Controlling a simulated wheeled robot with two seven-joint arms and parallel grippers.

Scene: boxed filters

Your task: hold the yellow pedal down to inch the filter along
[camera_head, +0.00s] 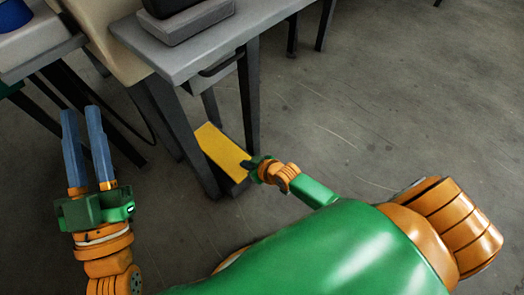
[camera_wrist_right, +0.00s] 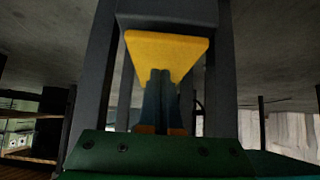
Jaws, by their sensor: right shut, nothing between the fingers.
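The yellow pedal (camera_head: 222,150) lies low between the legs of a grey table, near the floor. In the right wrist view the yellow pedal (camera_wrist_right: 166,50) shows as a wedge straight ahead of the fingers. My right gripper (camera_head: 249,163) is at the near right end of the pedal; its blue fingers (camera_wrist_right: 160,88) are together with nothing between them. The fingertips overlap the pedal in the picture; I cannot tell whether they press on it. My left gripper (camera_head: 84,122) is open and empty, left of the table legs. No filter is recognisable in view.
The grey table (camera_head: 190,54) stands above the pedal, with a dark grey block (camera_head: 187,20) on top. Its dark legs (camera_head: 249,98) flank the pedal closely. A beige machine part (camera_head: 107,30) stands at left. The concrete floor (camera_head: 400,90) at right is clear.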

